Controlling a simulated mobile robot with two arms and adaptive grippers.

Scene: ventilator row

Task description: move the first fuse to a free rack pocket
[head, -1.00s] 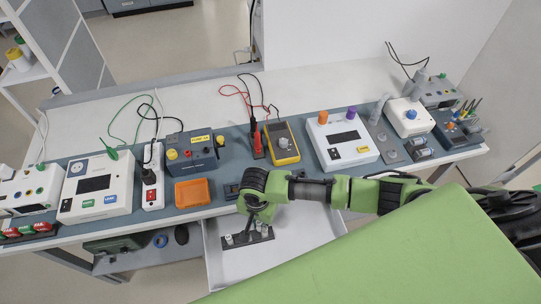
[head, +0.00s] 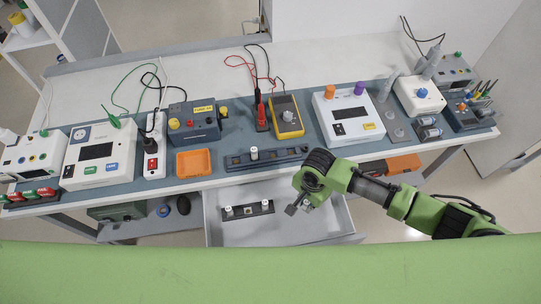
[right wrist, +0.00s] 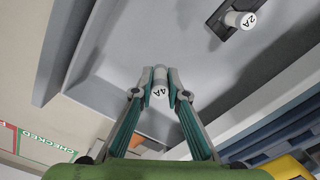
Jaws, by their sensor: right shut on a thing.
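My right gripper (head: 298,207) is shut on a white fuse marked 4A (right wrist: 160,90), seen between the fingertips in the right wrist view. It is over the right part of the open drawer, right of the dark fuse holder (head: 247,211). Two white fuses stand in that holder, one at its left (head: 229,211) and one at its right (head: 265,206). A fuse marked 2A (right wrist: 240,20) stands in a dark holder in the right wrist view. A long dark rack (head: 280,156) on the bench mat holds one white fuse (head: 254,153). My left gripper is not in view.
The light grey drawer (head: 290,233) is open below the bench front. An orange tray (head: 194,163) sits left of the rack, and a yellow meter (head: 287,116) stands behind it. A white device (head: 347,117) stands to the right. An orange box (head: 403,163) is below the bench.

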